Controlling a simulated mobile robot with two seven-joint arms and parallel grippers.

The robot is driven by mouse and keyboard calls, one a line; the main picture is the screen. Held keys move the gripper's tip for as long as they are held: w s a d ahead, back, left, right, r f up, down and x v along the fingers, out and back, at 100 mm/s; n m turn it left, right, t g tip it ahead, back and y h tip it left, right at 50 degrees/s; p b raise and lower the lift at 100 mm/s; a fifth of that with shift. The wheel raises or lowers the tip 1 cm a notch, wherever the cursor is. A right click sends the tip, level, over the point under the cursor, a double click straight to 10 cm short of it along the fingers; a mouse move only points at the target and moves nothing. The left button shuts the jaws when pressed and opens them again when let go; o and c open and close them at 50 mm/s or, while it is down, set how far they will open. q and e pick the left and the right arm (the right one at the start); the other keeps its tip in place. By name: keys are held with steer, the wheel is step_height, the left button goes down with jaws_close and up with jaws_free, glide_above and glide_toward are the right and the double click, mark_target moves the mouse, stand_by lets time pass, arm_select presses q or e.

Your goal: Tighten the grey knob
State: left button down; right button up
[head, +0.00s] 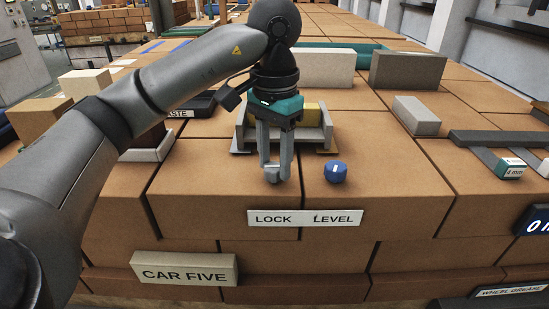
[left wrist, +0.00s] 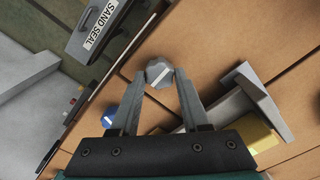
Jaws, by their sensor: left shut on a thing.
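The grey knob (head: 272,173) stands on the front of the brick-coloured block top, above the word LOCK on the white label (head: 290,218). In the left wrist view the grey knob (left wrist: 160,73) shows a white line running diagonally across its face. My left gripper (head: 275,177) points down with its fingers closed on the knob's two sides, also in the left wrist view (left wrist: 158,80). The fingers partly hide the knob in the head view. My right gripper is not in view.
A blue knob (head: 335,172) with a white mark stands just right of my left gripper, above LEVEL. A grey bracket (head: 316,133) with a yellow block (head: 312,115) stands close behind the fingers. A pale block (head: 416,115) lies farther right.

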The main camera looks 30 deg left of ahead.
mark_target(274, 166)
arm_select(q)
steer(key=shift+c, duration=1.9)
jaws_free()
steer(key=shift+r, duration=0.15)
step_height(274, 166, up, 15)
steer(key=p, duration=0.7)
steer(key=shift+s, duration=0.1)
